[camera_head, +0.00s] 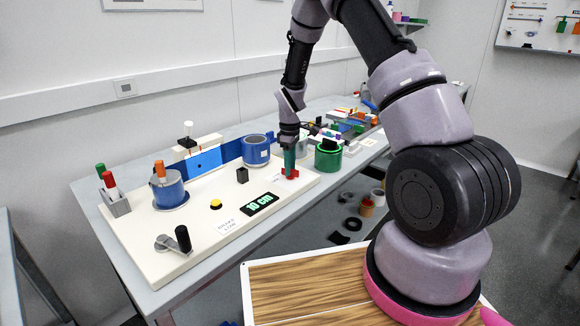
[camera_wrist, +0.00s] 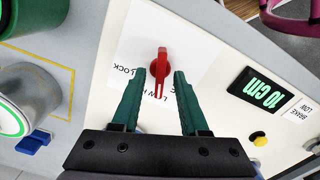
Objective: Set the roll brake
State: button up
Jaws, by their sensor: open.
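A red knob with a narrow pointer (camera_wrist: 162,62) sits on a white label (camera_wrist: 192,45) with partly hidden lettering; "LOCK" is readable on one side. In the wrist view its pointer runs toward the bottom of the picture. My gripper (camera_wrist: 160,74) is open, its two green fingers on either side of the knob, with gaps showing. In the head view my gripper (camera_head: 290,160) points down over the red knob (camera_head: 294,173), which it partly hides. A display (camera_head: 260,204) reads 10 cm. A small label by it (camera_wrist: 302,110) reads "BRAKE LOW".
A blue roll (camera_head: 168,190) and another (camera_head: 256,150) stand on the white board (camera_head: 130,220) with blue film between them. A green roll (camera_head: 328,155) stands close right of my gripper. A yellow button (camera_head: 216,204), black block (camera_head: 242,175) and black-handled crank (camera_head: 182,240) are leftward.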

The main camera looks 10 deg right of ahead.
grip_shut()
jog(key=shift+m, duration=0.3)
jog(key=m, duration=0.3)
jog(key=shift+m, duration=0.3)
jog(key=m, duration=0.3)
jog(key=shift+m, duration=0.3)
jog(key=m, duration=0.4)
jog(key=shift+m, duration=2)
